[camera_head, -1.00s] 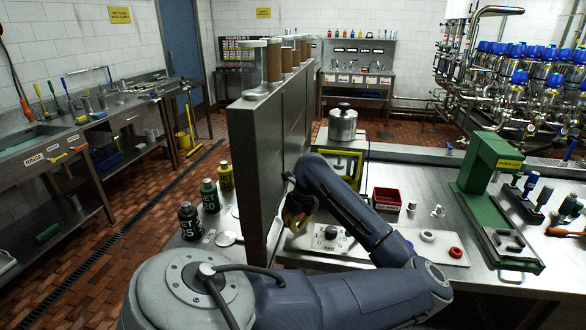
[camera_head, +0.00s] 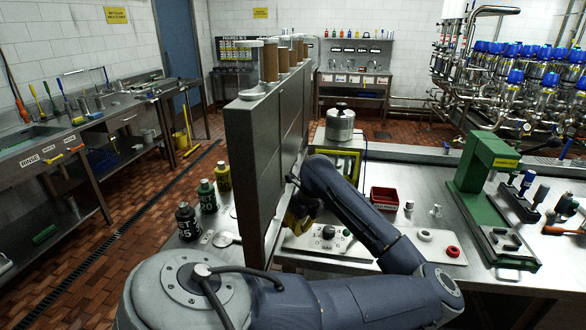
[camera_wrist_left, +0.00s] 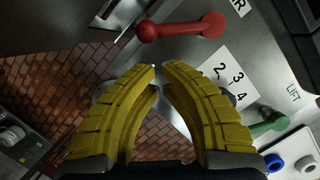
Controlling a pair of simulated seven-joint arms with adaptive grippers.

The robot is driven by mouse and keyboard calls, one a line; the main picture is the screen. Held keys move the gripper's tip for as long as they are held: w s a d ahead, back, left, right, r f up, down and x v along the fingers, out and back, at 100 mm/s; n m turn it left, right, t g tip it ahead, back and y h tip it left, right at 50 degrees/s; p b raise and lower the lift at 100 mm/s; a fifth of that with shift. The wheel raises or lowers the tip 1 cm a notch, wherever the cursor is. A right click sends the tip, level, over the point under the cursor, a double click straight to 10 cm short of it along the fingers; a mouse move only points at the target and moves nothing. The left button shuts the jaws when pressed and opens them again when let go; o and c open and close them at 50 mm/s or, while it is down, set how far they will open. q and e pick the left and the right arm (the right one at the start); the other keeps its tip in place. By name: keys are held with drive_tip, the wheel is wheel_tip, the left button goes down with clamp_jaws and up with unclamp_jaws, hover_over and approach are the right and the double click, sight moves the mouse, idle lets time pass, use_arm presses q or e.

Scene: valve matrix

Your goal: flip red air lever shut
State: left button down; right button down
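The red lever (camera_wrist_left: 182,28) shows at the top of the left wrist view, on a grey metal panel beside a partly cut-off label ending in "R". It lies nearly level across that picture, with a round knob at its left end. My left gripper (camera_wrist_left: 159,70) has yellow fingers whose tips nearly meet, with nothing visible between them. The tips are below the red lever in that picture and apart from it. In the head view the left gripper (camera_head: 302,210) is beside the tall grey panel (camera_head: 250,165), partly hidden by my arm; the red lever is not visible there.
A green lever (camera_wrist_left: 270,124) by a "LIFT" label and a numbered plate (camera_wrist_left: 225,82) are right of the fingers. A red bin (camera_head: 384,198), a dial plate (camera_head: 325,235) and a green press (camera_head: 475,175) occupy the bench.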

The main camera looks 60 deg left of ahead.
use_arm(q)
drive_tip(key=v, duration=1)
drive_tip(key=shift+d, duration=0.5)
drive_tip(key=shift+w+r, duration=0.15)
